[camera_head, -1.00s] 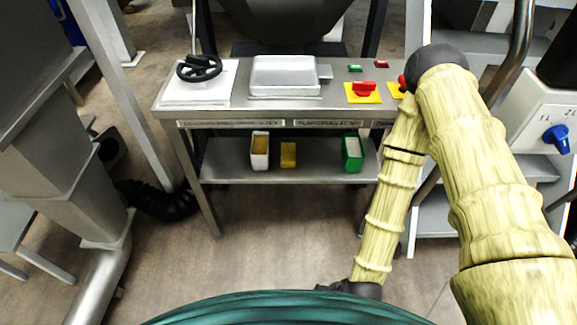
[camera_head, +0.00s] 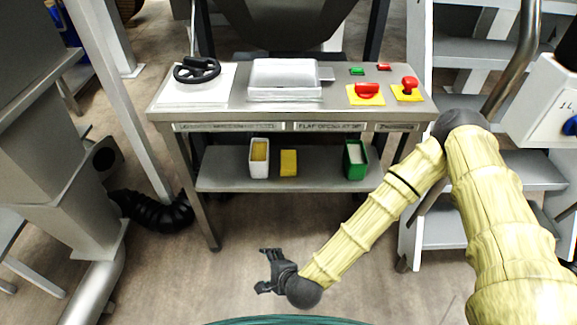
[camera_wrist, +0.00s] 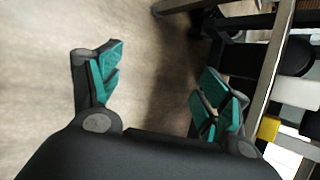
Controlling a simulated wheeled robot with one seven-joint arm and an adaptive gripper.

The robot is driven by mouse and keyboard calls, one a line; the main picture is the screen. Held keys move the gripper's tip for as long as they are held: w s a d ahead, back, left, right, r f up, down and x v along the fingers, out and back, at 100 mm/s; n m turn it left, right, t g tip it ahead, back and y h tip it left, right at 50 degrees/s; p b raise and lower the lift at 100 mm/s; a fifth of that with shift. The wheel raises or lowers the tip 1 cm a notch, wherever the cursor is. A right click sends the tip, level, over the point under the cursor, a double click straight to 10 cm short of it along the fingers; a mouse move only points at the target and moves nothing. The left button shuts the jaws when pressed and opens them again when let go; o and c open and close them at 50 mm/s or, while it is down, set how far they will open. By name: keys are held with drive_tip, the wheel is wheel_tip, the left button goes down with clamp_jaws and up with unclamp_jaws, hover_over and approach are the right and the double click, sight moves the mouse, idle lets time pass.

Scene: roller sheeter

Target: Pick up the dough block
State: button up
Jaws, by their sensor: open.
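A small yellow block (camera_head: 289,163), which looks like the dough block, stands on the lower shelf of the steel table, between a white container and a green one. A yellow patch (camera_wrist: 268,128) at the right edge of the wrist view may be the same block; it is partly cut off. My gripper (camera_head: 262,270) is open and empty, low in front of the table and pointing left. It is below and in front of the shelf, apart from the block. In the wrist view its green-padded fingers (camera_wrist: 160,85) are spread wide over bare floor.
The white container (camera_head: 259,158) holds something tan, and the green container (camera_head: 355,160) something whitish. The table's lower shelf (camera_head: 220,172) lies under its top (camera_head: 235,110). A table leg (camera_head: 193,195) stands at the left, steps (camera_head: 525,170) at the right. Floor in front is clear.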

drive_tip(key=w+a+r+m+t, duration=0.2)
drive_tip(key=w+r+m+t, duration=0.1)
drive_tip(key=w+r+m, duration=0.5)
drive_tip(key=m+t+h, duration=0.3)
drive_tip(key=m+h, duration=0.2)
drive_tip(key=m, duration=0.6)
approach(288, 169)
wheel_tip(288, 169, up, 4)
drive_tip(key=w, duration=0.1)
drive_tip(key=w+f, duration=0.1)
drive_tip(key=w, duration=0.1)
drive_tip(key=shift+w+d+f+t+b, duration=0.1)
drive_tip(key=shift+w+f+t+b, duration=0.1)
drive_tip(key=shift+f+t+b, duration=0.15)
drive_tip(key=shift+b+x, duration=0.6)
drive_tip(key=shift+x, duration=2.6)
drive_tip(key=shift+s+f, duration=0.1)
drive_tip(key=shift+f, duration=0.05)
drive_tip(key=c, duration=1.3)
